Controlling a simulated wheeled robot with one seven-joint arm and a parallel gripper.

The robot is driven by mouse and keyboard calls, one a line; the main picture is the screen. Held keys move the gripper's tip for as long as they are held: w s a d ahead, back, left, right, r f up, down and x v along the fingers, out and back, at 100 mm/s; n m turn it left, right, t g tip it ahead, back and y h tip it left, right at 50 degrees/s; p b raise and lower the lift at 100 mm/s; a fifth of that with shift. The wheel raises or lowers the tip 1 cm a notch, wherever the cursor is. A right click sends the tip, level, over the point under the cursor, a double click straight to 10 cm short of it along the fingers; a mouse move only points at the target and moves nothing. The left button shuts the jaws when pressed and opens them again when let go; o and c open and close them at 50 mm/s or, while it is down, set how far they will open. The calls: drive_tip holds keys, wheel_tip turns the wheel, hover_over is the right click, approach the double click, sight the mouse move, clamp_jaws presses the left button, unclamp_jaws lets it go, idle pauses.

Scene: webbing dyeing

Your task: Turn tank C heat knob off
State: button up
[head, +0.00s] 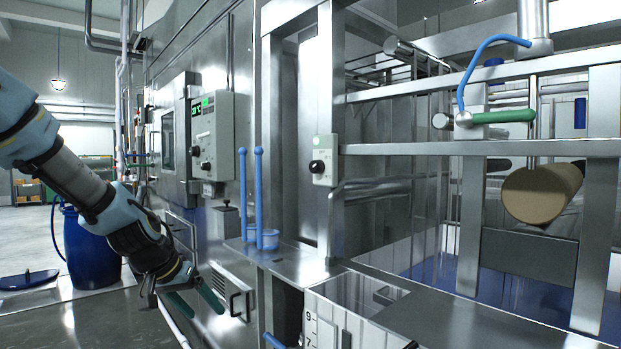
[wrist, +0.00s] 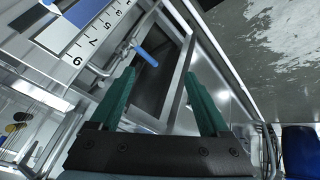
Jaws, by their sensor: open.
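A small grey box (head: 325,160) with a green light and a black knob (head: 317,166) is on the steel post at the middle of the head view. A larger control panel (head: 213,135) with green displays and dark knobs (head: 205,166) is on the machine to its left. No tank C label is legible, so I cannot tell which knob is tank C's. My gripper (head: 194,300) is low at the left, below and apart from both panels. Its green fingers are spread and empty in the wrist view (wrist: 160,80). No heat knob is recognisable there.
Two upright blue handles (head: 251,190) stand on the steel ledge. A white tank with a number scale (head: 312,325) is at the front; the scale also shows in the wrist view (wrist: 85,42). A blue drum (head: 92,248) stands behind my arm. Open floor lies at the left.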

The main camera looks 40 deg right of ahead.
drive_tip(key=s+d+r+m+g+h+b, duration=0.15)
drive_tip(key=d+r, duration=0.25)
drive_tip(key=d, duration=0.4)
drive_tip(key=s+d+r+m+h, duration=0.1)
drive_tip(key=d+r+h, duration=0.25)
drive_tip(key=d, duration=0.35)
drive_tip(key=h+b, duration=0.2)
drive_tip(key=h, duration=0.5)
approach(312, 166)
drive_tip(key=shift+g, duration=0.35)
drive_tip(key=d+p, duration=0.2)
drive_tip(key=d, duration=0.2)
drive_tip(key=d+p, duration=0.2)
drive_tip(key=d, duration=0.2)
drive_tip(key=shift+s+r, duration=0.1)
drive_tip(key=shift+r, duration=0.15)
drive_tip(key=shift+d+f+p, duration=0.15)
drive_tip(key=shift+d+p, duration=0.3)
drive_tip(key=shift+d, duration=0.15)
drive_tip(key=shift+c, duration=0.3)
clamp_jaws()
